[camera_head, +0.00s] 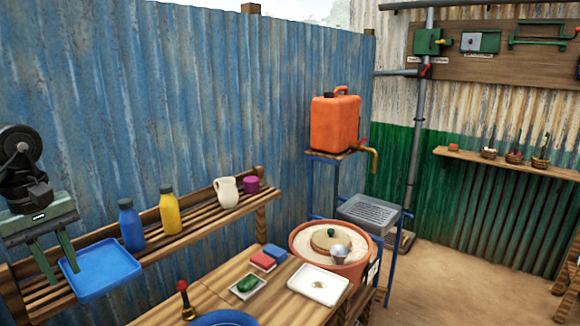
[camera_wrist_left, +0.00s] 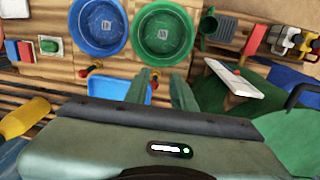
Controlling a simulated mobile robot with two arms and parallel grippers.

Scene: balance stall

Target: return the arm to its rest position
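My left arm comes in at the left edge of the head view. Its green-grey left gripper (camera_head: 61,274) points down, its two fingers apart with nothing seen between them. The fingers overlap the left part of a blue tray (camera_head: 105,268) in the picture; whether they touch it I cannot tell. In the left wrist view the two fingers (camera_wrist_left: 160,80) are also apart, and part of a blue tray (camera_wrist_left: 119,90) shows behind them. My right gripper is not in view.
A slatted shelf (camera_head: 195,227) along the blue wall holds a blue bottle (camera_head: 131,228), a yellow bottle (camera_head: 169,213), a white jug (camera_head: 227,193) and a magenta cup (camera_head: 251,184). A blue bowl (camera_wrist_left: 98,27) and green bowl (camera_wrist_left: 161,32) sit on the table.

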